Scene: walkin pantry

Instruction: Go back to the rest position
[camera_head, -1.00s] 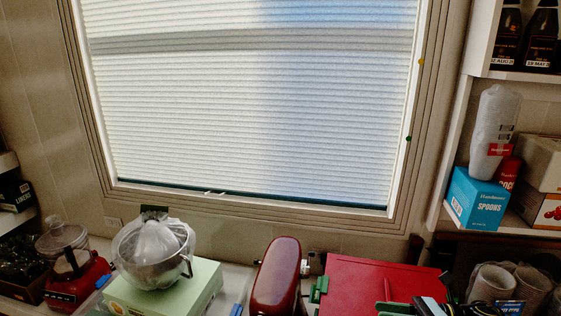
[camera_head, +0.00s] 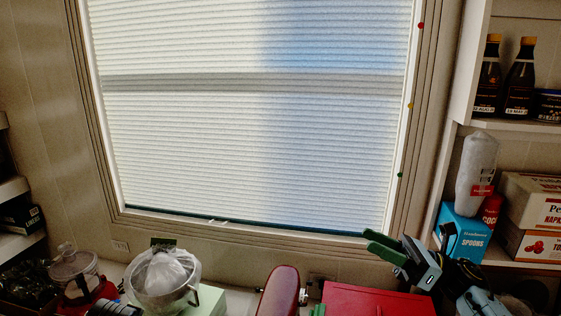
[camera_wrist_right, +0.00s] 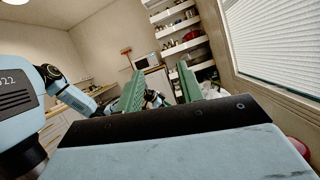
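My right gripper (camera_head: 378,248) is raised at the lower right in the head view, in front of the window frame and above the red box. Its two green fingers also show in the right wrist view (camera_wrist_right: 160,90), standing apart with nothing held between them. In the head view, only a dark piece at the bottom left edge seems to belong to my left arm. In the right wrist view, blue and black arm parts show beyond the right fingers.
A counter holds a red food processor (camera_head: 78,275), a steel bowl (camera_head: 165,290) in plastic, a dark red appliance (camera_head: 281,292) and a red box (camera_head: 375,301). Right shelves hold bottles (camera_head: 518,78), a blue spoons box (camera_head: 461,232) and cartons (camera_head: 530,200). The window (camera_head: 240,130) fills the middle.

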